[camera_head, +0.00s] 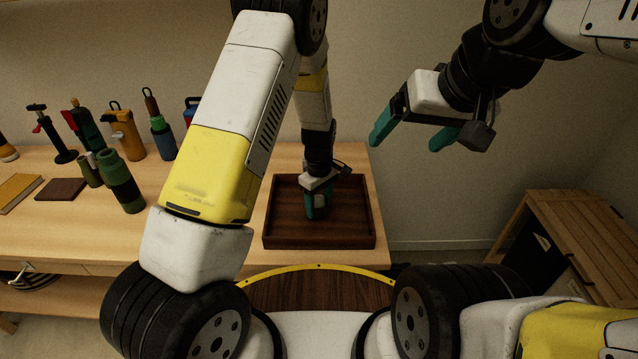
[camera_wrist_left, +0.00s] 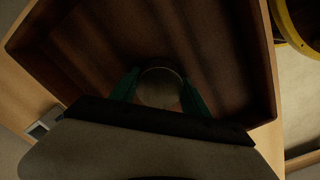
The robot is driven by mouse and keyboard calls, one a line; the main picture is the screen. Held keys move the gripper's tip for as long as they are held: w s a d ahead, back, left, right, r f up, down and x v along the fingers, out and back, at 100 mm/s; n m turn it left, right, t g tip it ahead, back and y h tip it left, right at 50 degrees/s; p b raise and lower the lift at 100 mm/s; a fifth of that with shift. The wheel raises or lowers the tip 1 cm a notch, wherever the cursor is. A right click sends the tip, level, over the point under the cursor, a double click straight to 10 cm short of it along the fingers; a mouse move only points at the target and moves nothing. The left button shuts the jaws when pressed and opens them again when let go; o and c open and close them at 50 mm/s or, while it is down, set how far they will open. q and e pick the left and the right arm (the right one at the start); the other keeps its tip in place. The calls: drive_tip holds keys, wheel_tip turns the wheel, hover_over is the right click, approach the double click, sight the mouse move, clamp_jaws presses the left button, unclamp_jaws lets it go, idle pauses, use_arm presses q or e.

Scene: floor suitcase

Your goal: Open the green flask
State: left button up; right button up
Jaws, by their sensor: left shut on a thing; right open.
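A green flask (camera_head: 122,184) with a dark band stands on the wooden table at the left, beside a shorter olive object (camera_head: 90,172). I cannot tell whether its top is capped. My left gripper (camera_head: 318,208) is inside the dark wooden tray (camera_head: 270,240), well to the right of the flask. It is shut on a small round, pale grey piece (camera_wrist_left: 160,88), seen between the green fingers in the left wrist view. I cannot tell whether this piece touches the tray floor. My right gripper (camera_head: 422,132) is open and empty in the air, right of the tray.
Several bottles and tools stand along the back left of the table, among them a yellow flask (camera_head: 127,135) and a blue-green bottle (camera_head: 163,138). A yellow book (camera_head: 18,192) and a brown block (camera_head: 61,189) lie at the left. A wooden crate (camera_head: 580,240) stands at the right.

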use_arm(q)
drive_tip(key=o, duration=1.5)
drive_tip(key=shift+f, duration=0.1)
drive_tip(key=shift+o, duration=0.2)
wheel_tip(320, 180, up, 12)
wheel_tip(320, 180, up, 10)
drive_tip(key=f+m+t+h, duration=0.1)
drive_tip(key=m, duration=0.1)
hover_over(319, 201)
drive_tip(key=s+a, duration=0.3)
drive_tip(key=a, duration=0.1)
drive_tip(key=s+a+r+m+t, duration=0.2)
drive_tip(key=s+a+r, duration=0.3)
drive_tip(key=s+r, duration=0.3)
drive_tip(key=s+a+r+m+t+h, duration=0.1)
drive_tip(key=s+a+r+m+t, duration=0.2)
drive_tip(key=s+a+r+m, duration=0.2)
drive_tip(key=s+r, duration=0.3)
drive_tip(key=s, duration=0.3)
drive_tip(key=shift+s+r+m, duration=0.15)
drive_tip(key=shift+s+m, duration=0.15)
drive_tip(key=shift+s, duration=0.1)
